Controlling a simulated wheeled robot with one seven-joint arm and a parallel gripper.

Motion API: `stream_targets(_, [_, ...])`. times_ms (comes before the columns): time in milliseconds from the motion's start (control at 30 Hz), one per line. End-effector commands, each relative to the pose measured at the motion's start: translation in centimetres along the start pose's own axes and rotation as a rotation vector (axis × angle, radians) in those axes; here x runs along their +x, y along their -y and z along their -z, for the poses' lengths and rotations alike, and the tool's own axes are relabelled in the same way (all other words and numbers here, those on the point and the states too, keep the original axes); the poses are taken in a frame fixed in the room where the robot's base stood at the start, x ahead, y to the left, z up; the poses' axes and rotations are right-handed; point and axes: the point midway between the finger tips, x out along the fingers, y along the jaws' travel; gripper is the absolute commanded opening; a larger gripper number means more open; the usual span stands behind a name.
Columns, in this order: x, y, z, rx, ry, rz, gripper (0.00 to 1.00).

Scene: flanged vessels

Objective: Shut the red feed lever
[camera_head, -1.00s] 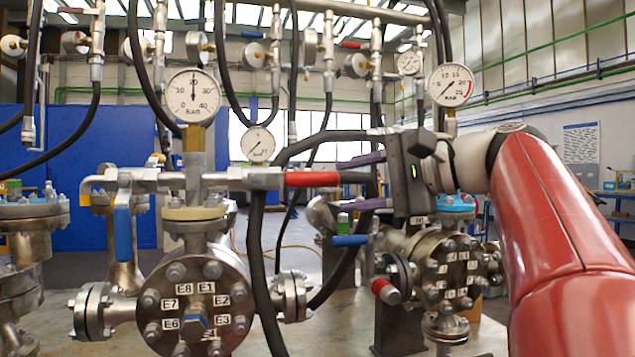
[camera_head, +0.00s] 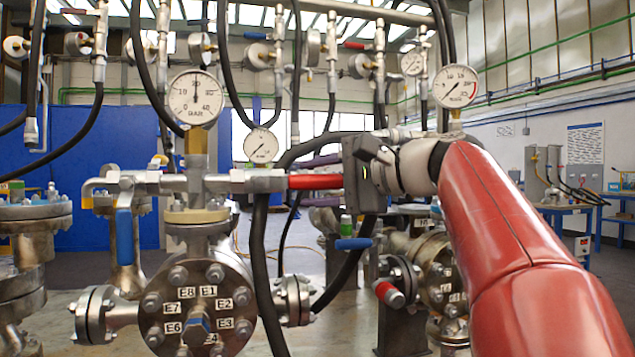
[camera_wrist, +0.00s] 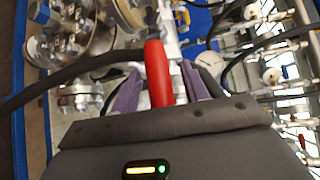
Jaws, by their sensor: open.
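The red lever (camera_head: 315,181) sticks out level to the right from the valve block (camera_head: 262,181) on the pipe above the left flanged vessel (camera_head: 202,305). In the wrist view the red lever (camera_wrist: 158,74) lies between the two purple fingers of my gripper (camera_wrist: 163,70). The fingers are open, with a gap visible on each side of the lever. In the head view my gripper (camera_head: 312,181) reaches in from the right, one finger above the lever and one below. Its body hides the lever's right end.
A black hose (camera_head: 262,265) loops close behind and below the lever. A blue lever (camera_head: 123,235) hangs at the left, and another blue lever (camera_head: 353,243) lies level below my gripper. A red-ended handle (camera_head: 388,292) sits by the right vessel (camera_head: 437,268). Gauges stand above.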

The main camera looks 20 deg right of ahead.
Motion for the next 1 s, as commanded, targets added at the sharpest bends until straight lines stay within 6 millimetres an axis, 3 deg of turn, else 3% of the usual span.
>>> stream_targets(67, [0.0, 0.0, 0.0, 0.0, 0.0, 0.0, 0.42])
stream_targets(400, [0.0, 0.0, 0.0, 0.0, 0.0, 0.0, 0.0])
stream_targets(767, [0.1, -0.4, 0.0, 0.016, 0.006, 0.015, 0.0])
stream_targets(1000, [0.3, -1.8, 0.1, 0.093, 0.028, 0.092, 0.0])
